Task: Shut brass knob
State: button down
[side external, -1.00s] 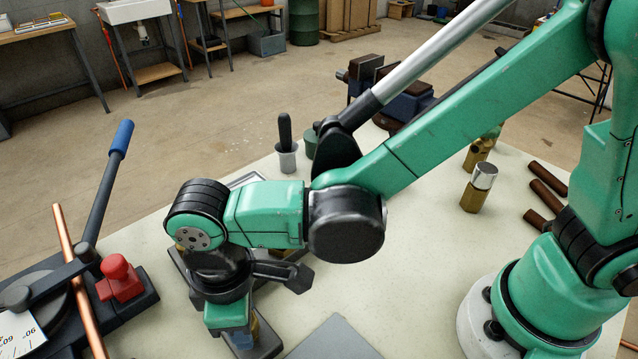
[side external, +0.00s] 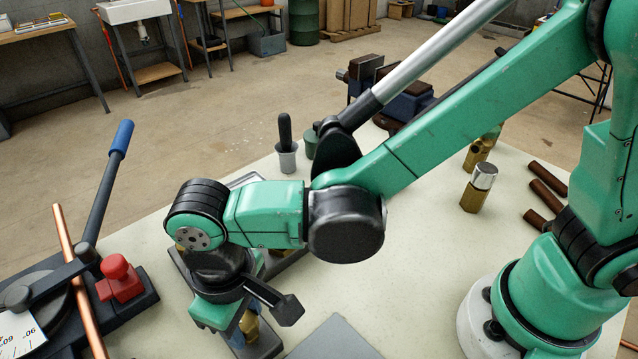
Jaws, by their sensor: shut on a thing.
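My gripper (side external: 232,318) points down at the front left of the bench, its jaws mostly hidden by its own green and black housing. A brass part (side external: 250,324), which I take to be the brass knob, shows just below and to the right of the housing. It sits over a dark grey base (side external: 262,345). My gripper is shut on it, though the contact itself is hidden. I cannot tell from this view how far the knob is turned.
A pipe bender with a blue-handled lever (side external: 121,138), red block (side external: 119,278) and copper pipe (side external: 75,265) stands close on the left.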

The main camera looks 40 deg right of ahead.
jog(key=m, duration=1.1)
jog(key=shift+m, duration=1.8)
jog(key=shift+c, duration=2.3)
grip_release()
jog(key=shift+r, duration=0.1)
jog(key=shift+r, duration=2.75)
